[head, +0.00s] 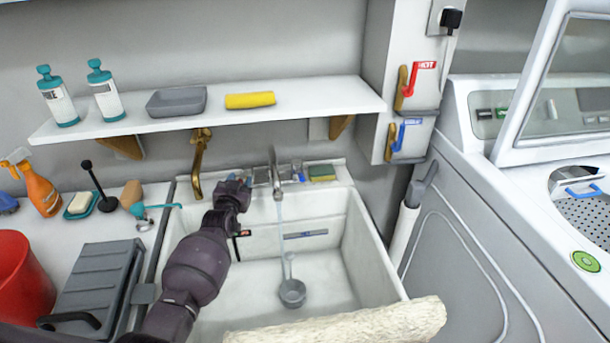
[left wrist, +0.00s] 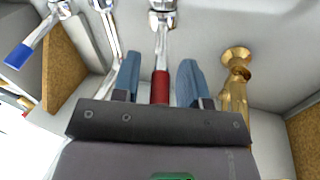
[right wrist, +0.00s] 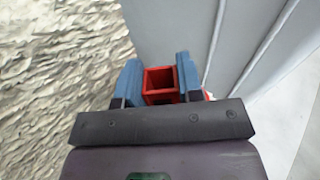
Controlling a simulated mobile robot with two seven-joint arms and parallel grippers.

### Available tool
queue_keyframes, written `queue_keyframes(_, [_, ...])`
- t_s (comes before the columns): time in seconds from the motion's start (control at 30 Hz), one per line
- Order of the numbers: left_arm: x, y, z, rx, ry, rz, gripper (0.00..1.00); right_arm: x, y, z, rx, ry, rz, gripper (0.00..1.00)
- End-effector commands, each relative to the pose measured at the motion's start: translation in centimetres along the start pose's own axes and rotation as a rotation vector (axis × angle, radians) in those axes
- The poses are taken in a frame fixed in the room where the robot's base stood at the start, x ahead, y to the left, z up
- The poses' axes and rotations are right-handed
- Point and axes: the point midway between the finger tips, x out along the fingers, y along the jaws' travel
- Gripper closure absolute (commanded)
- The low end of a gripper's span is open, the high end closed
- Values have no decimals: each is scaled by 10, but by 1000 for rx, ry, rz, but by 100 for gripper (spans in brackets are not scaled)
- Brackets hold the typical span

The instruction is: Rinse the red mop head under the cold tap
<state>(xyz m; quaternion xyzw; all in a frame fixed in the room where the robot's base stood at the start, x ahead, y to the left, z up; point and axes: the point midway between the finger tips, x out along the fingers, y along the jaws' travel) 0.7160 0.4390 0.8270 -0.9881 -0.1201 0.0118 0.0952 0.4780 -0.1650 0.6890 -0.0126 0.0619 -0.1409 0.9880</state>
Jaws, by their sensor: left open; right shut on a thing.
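The mop head (head: 340,325) is a shaggy cream bundle across the front of the sink in the head view. Its strands (right wrist: 60,90) fill the left of the right wrist view. My right gripper (right wrist: 158,80) is shut on its red square socket (right wrist: 160,84); this gripper is outside the head view. The tap (head: 277,175) stands at the back of the sink with water running down. My left gripper (head: 236,185) is open at the tap's left side. In the left wrist view, its fingers stand either side of a red handle (left wrist: 160,88). A blue handle (left wrist: 18,57) is apart, at left.
A brass tap (head: 198,165) is left of the tap. A shelf (head: 330,97) with bottles hangs above. A washing machine (head: 470,240) stands right; a red bucket (head: 22,280) stands left.

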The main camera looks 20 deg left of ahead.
Motion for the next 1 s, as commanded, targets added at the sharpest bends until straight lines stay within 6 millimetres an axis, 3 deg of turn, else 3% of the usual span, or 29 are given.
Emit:
queue_keyframes(0.13, [0,0,-1,0,1,0,60,0,0,1,0,-1,0,100])
queue_keyframes(0.4, [0,0,0,0,0,0,100,0,0,1,0,-1,0,100])
queue_keyframes(0.67, [0,0,-1,-1,0,-2,100,0,0,1,1,-2,0,100])
queue_keyframes(1.0, [6,4,-4,-4,-12,-92,100,3,1,19,6,-21,0,100])
